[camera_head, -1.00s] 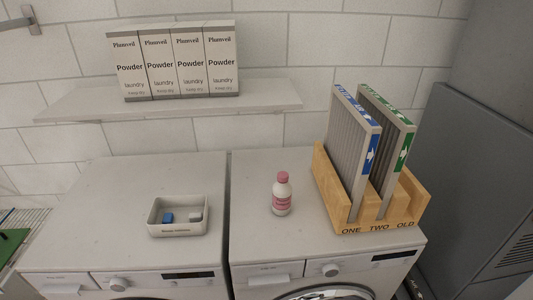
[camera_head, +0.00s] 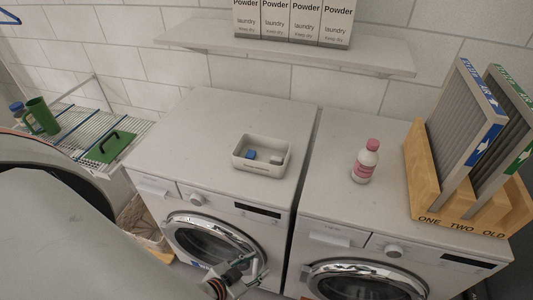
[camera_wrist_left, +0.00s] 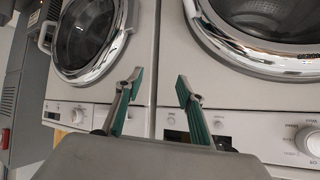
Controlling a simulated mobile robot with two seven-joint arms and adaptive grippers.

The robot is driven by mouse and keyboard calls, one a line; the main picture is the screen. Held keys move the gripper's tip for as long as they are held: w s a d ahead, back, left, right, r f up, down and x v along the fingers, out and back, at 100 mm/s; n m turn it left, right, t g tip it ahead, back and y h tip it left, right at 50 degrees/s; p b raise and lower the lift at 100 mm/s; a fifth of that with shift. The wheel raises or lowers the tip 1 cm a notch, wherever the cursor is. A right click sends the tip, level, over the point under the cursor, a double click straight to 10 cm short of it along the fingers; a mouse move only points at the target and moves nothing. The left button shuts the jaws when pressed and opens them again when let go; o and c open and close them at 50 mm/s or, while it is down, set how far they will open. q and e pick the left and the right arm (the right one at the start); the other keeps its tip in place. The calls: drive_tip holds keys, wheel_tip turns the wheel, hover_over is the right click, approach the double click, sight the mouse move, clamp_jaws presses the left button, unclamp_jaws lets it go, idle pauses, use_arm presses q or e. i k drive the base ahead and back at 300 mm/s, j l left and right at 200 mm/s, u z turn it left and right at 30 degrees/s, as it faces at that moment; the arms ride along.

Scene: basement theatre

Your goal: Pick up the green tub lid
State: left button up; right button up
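The green tub lid (camera_head: 110,146), a flat green square with a dark arched handle, lies on the wire drying rack at the left in the head view. My left gripper (camera_head: 236,275) is low in front of the washing machines, to the right of the lid and well apart from it. In the left wrist view, my left gripper (camera_wrist_left: 155,90) has its two green-padded fingers spread with nothing between them. The lid does not show in the wrist view. My right gripper is in neither current view.
A green jug (camera_head: 40,116) and a blue-capped bottle (camera_head: 17,110) stand on the wire rack (camera_head: 72,124), left of the lid. A white bin (camera_head: 262,170), a pink-capped bottle (camera_head: 366,161) and a wooden filter holder (camera_head: 424,176) stand on the machines. A shelf (camera_head: 290,58) hangs above.

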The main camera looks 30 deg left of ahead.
sight(108, 148)
drive_tip(key=u, duration=2.2)
